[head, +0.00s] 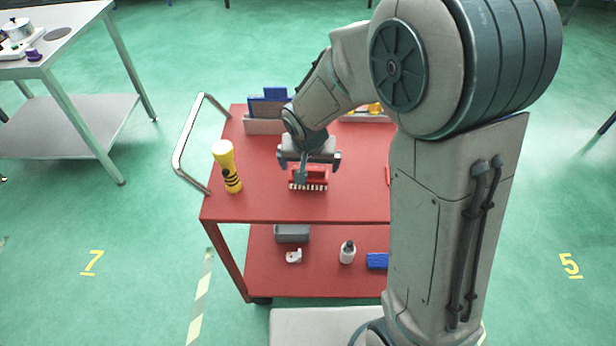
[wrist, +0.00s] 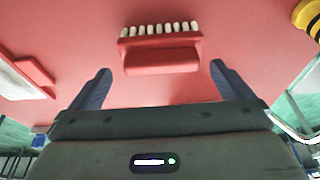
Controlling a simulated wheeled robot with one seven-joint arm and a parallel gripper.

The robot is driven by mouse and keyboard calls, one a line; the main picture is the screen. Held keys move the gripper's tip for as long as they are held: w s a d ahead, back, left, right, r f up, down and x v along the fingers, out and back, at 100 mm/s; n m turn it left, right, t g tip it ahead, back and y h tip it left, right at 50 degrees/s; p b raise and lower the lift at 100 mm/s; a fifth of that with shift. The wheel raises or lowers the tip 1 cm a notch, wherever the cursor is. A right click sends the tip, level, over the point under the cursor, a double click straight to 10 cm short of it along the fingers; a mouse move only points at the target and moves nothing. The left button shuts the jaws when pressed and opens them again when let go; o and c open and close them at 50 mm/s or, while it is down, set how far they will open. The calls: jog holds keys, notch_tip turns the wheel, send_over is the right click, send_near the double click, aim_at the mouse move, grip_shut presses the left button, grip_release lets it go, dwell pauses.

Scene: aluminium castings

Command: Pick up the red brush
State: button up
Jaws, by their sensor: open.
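The red brush (head: 309,181) lies on the red top of the trolley (head: 270,205), its row of pale bristles facing the front edge in the head view. In the wrist view the brush (wrist: 160,59) sits ahead of my fingers, centred between them, with its bristles on the far side. My gripper (head: 309,163) is over the brush in the head view, partly covering it. My gripper (wrist: 157,76) is open and empty in the wrist view, with one finger on each side. I cannot tell the exact height of the fingers above the trolley top.
A yellow torch (head: 228,168) stands left of the brush, near the trolley handle (head: 181,137). Blue items (head: 268,102) stand in a bin at the back. The lower shelf holds a grey box (head: 292,233), a white bottle (head: 347,252) and a blue block (head: 377,261).

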aim_at(309, 167)
jog(key=shift+x, duration=2.2)
jog(key=shift+s+a, duration=0.15)
jog(key=c, duration=0.7)
jog(key=shift+r, duration=0.5)
jog(key=r, duration=0.1)
jog(key=d+r, duration=0.1)
jog(key=r, duration=0.2)
jog(key=shift+d, duration=0.25)
jog(key=d+r, duration=0.2)
jog(key=d, duration=0.1)
jog(key=w+d+r, duration=0.1)
jog(key=d+r, duration=0.1)
jog(key=d, duration=0.1)
jog(key=d+r, duration=0.2)
jog(key=d, duration=0.2)
jog(key=shift+w, duration=0.15)
